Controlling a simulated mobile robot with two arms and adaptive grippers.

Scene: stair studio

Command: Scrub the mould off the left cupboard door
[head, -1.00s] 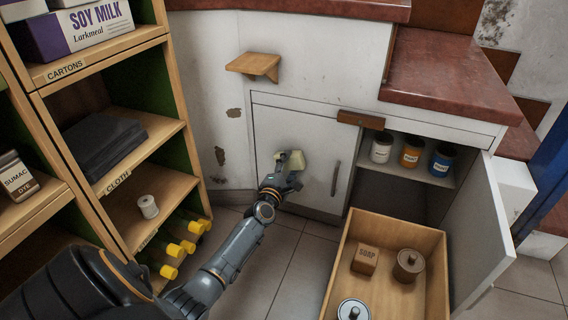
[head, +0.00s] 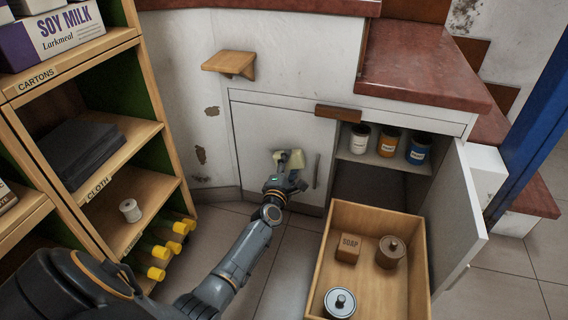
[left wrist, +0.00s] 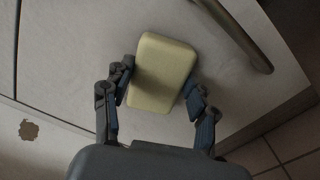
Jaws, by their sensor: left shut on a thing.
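The left cupboard door (head: 262,130) is closed, pale and has an upright grey handle (head: 317,171) near its right edge. My left gripper (head: 288,176) is in front of the door's lower part, just left of the handle. It is shut on a pale yellow sponge (head: 295,158), which also shows between the fingers in the left wrist view (left wrist: 162,72). The sponge is at the door face; I cannot tell if it touches. No mould shows on the visible part of the door; the area behind the sponge and gripper is hidden. My right gripper is not in view.
The right cupboard door (head: 462,215) stands open, with several tins inside. A wooden drawer (head: 325,262) holding a soap box and lidded pots juts out at right. A shelf unit (head: 150,130) stands at left. A small wooden ledge (head: 229,63) is above the door.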

